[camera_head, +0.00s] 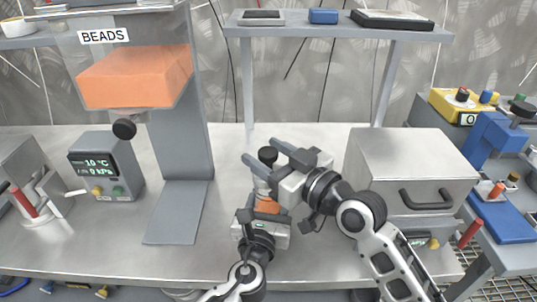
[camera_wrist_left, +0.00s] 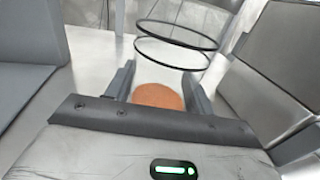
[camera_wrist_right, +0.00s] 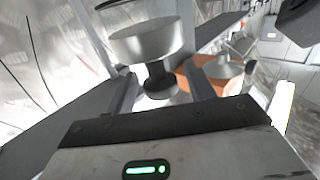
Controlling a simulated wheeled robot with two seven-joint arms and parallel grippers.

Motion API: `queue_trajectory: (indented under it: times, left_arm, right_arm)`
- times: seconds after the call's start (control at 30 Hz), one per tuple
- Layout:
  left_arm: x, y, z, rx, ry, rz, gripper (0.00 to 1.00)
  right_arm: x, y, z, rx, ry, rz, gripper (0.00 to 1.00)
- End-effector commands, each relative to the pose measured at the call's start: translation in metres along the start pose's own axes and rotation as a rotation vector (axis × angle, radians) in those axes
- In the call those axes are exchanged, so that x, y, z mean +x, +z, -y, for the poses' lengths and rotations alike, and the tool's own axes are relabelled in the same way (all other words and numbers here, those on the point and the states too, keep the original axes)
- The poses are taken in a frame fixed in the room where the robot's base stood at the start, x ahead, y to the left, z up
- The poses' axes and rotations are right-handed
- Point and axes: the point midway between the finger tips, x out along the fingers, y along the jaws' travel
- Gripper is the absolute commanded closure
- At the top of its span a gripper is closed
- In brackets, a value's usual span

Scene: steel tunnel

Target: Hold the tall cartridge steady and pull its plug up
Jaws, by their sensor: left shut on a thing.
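The tall cartridge stands on the bench in the middle of the head view, with orange contents (camera_head: 267,205) and a dark plug (camera_head: 267,155) on top. My left gripper (camera_head: 263,213) is shut on the cartridge's lower part from the front. In the left wrist view its orange part (camera_wrist_left: 158,96) lies between the fingers. My right gripper (camera_head: 268,160) is at the plug, coming from the right with fingers apart. In the right wrist view the plug's broad grey head (camera_wrist_right: 152,42) and dark neck (camera_wrist_right: 158,80) show between the open fingers, with gaps on both sides.
A bead dispenser (camera_head: 135,80) with a grey column stands to the left, beside a small display box (camera_head: 105,165). A steel box with a black handle (camera_head: 425,197) stands to the right. A shelf (camera_head: 340,30) runs behind. Bare bench lies left of the cartridge.

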Motion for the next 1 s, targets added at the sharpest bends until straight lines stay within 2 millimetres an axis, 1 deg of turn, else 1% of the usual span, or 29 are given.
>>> queue_trajectory:
  times: [0.17,0.27,0.37,0.7,0.83,1.0]
  left_arm:
    - [0.0,-0.001,0.0,0.001,0.0,-0.001,0.74]
    - [0.0,-0.001,0.0,0.001,0.0,-0.001,0.74]
    - [0.0,-0.001,0.0,0.001,0.0,-0.001,0.74]
    - [0.0,-0.001,0.0,0.0,-0.001,-0.001,0.74]
    - [0.0,-0.001,0.001,0.0,-0.001,-0.001,0.74]
    - [0.0,-0.001,0.001,0.0,-0.002,-0.001,0.74]
  right_arm:
    - [-0.001,0.001,0.0,0.001,0.0,0.001,0.46]
    - [-0.006,0.001,0.0,0.0,0.001,0.001,0.46]
    - [-0.02,0.002,-0.001,-0.001,0.001,0.003,0.46]
    - [-0.092,0.002,0.0,-0.003,0.0,0.006,0.46]
    - [-0.11,0.002,0.0,0.0,0.0,0.004,0.46]
    - [-0.12,0.001,0.0,-0.001,0.0,0.002,0.46]
